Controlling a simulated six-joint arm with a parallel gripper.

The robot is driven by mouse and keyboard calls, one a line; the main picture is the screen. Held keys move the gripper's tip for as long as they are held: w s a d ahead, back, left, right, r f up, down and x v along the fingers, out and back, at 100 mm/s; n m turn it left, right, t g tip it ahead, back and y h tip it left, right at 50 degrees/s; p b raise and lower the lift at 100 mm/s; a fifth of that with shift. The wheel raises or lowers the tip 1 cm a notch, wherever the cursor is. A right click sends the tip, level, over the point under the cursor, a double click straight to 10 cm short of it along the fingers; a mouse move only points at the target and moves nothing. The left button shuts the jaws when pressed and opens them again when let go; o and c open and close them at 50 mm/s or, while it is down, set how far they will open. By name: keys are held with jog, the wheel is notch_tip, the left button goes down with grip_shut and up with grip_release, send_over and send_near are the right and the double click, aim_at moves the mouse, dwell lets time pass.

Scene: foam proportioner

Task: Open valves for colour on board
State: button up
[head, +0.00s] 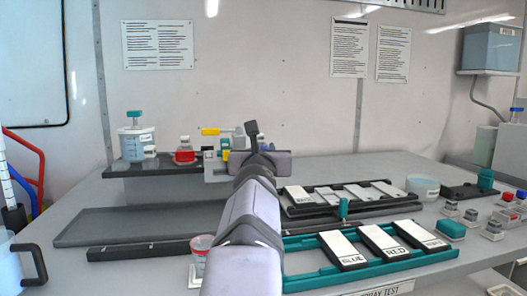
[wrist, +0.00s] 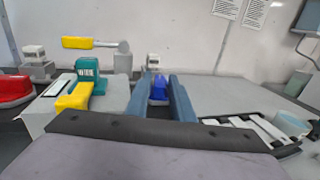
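In the wrist view, my gripper (wrist: 161,78) has its two blue-grey fingers apart, with a small blue part (wrist: 158,90) showing in the gap; contact cannot be told. To its left are a teal valve body (wrist: 88,75) with a yellow handle (wrist: 75,97) pointing toward me, and another yellow handle (wrist: 77,43) lying sideways by a grey cylinder. In the head view, a yellow handle (head: 210,131) shows left of my arm, which hides my fingers. A teal board (head: 310,280) at the front holds white cards, BLUE (head: 341,249), RED (head: 383,241) and a third with an unclear label.
A dark shelf (head: 125,170) bears a clear jar (head: 137,144) and a red-based container (head: 184,152). A black rack of pale cards (head: 340,196) stands behind the board. Several small bottles crowd the right. The grey tray (head: 130,223) at left looks empty.

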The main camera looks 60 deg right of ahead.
jog(key=shift+d+r+n+t+y+p, duration=0.2)
jog(key=shift+n+t+y+p, duration=0.15)
jog(key=shift+p, duration=1.6)
jog(key=t+p, duration=0.1)
jog(key=p, duration=0.2)
jog(key=shift+s+n+y, duration=0.15)
jog(key=shift+n+y, duration=0.1)
jog(key=shift+n, duration=0.1)
